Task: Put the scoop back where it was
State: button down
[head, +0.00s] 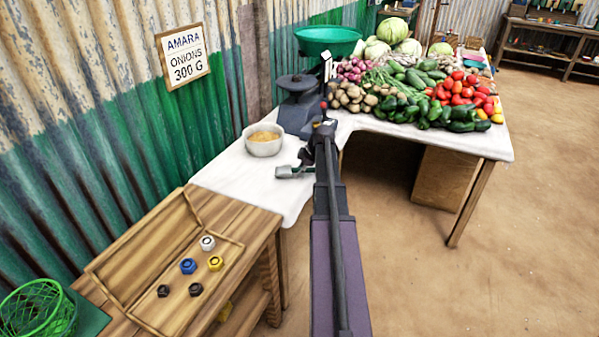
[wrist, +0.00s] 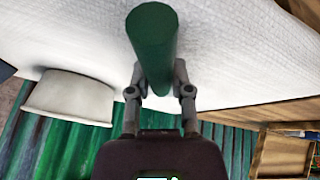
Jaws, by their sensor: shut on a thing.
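My gripper (head: 308,158) is shut on the scoop (head: 288,172), at the left of my arm over the white-covered table. The scoop's grey-green end points left in the head view. Its thick dark green handle (wrist: 152,45) stands between the two fingers in the wrist view; the scoop's other end is out of sight there. A white bowl (head: 263,146) with yellow-brown grain stands just left of and behind the scoop, apart from it. The bowl's side also shows in the wrist view (wrist: 75,97). I cannot tell whether the scoop touches the cloth.
A dark scale (head: 297,108) with a green pan (head: 327,40) stands behind the bowl. Vegetables (head: 430,95) cover the back right of the table. A wooden tray (head: 165,262) with several weights is at the front left, near a green basket (head: 40,310). Cloth near the scoop is bare.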

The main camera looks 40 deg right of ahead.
jog(key=c, duration=0.5)
grip_release()
jog(key=shift+f, duration=0.1)
jog(key=shift+c, duration=0.2)
jog(key=shift+p+v, duration=1.25)
jog(key=shift+v, duration=0.15)
jog(key=p+v, duration=0.8)
jog(key=v, duration=0.1)
jog(key=shift+r, duration=0.25)
jog(key=shift+w+a, duration=0.1)
jog(key=shift+a, duration=0.05)
